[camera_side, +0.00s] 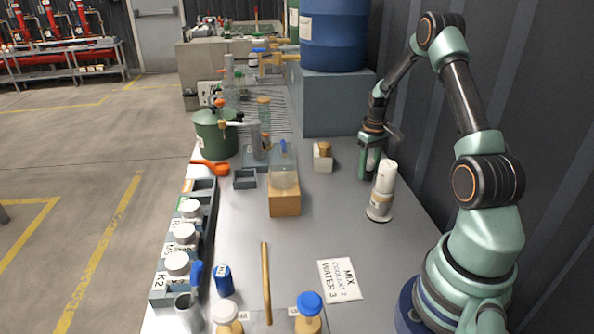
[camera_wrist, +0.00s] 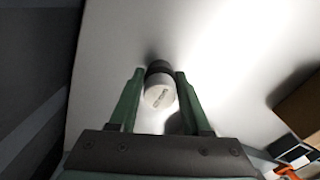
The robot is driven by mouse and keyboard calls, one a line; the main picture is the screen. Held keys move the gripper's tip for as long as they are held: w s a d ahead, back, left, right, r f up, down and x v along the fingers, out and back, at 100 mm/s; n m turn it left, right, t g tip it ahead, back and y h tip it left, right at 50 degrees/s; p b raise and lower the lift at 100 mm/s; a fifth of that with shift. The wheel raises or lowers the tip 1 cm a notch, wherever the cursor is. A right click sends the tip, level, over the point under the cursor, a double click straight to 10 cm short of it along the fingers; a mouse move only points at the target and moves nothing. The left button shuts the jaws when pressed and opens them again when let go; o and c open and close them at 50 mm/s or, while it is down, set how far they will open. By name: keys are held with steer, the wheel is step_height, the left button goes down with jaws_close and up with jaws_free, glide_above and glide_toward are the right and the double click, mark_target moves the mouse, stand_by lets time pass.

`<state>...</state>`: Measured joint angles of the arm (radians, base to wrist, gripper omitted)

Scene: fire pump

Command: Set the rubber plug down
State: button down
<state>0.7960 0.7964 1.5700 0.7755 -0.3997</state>
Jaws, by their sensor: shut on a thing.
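My gripper (camera_side: 369,170) points down at the right side of the grey bench, near the dark wall. In the wrist view its two green fingers (camera_wrist: 158,88) are closed on a small round piece, the rubber plug (camera_wrist: 160,95). The plug has a pale face with small print and a dark band at its far end.
A white cylinder on a round base (camera_side: 381,192) stands just in front of my gripper. A small white box (camera_side: 322,160) and a wooden block (camera_side: 284,203) bearing a glass vessel (camera_side: 284,172) are to the left. A blue drum (camera_side: 333,38) stands behind. The bench around the MIX card (camera_side: 340,281) is fairly clear.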

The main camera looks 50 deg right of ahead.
mark_target(370, 161)
steer(key=shift+f, duration=0.3)
steer(key=shift+c, duration=1.8)
jaws_free()
step_height(370, 161, up, 12)
steer(key=shift+r, duration=0.1)
steer(key=a+r+n+t, duration=0.1)
steer(key=a+r, duration=0.3)
steer(key=a, duration=0.4)
steer(key=a+r+n+t+h, duration=0.1)
steer(key=a+r, duration=0.3)
steer(key=a, duration=0.5)
steer(key=a+r+n+t, duration=0.15)
steer(key=a+r, duration=0.25)
steer(key=a, duration=0.4)
steer(key=s+a+n+t+y, duration=0.1)
steer(key=s+a, duration=0.3)
steer(key=a, duration=0.4)
steer(key=shift+s+a+t, duration=0.15)
steer(key=shift+a+t, duration=0.1)
steer(key=shift+t, duration=0.3)
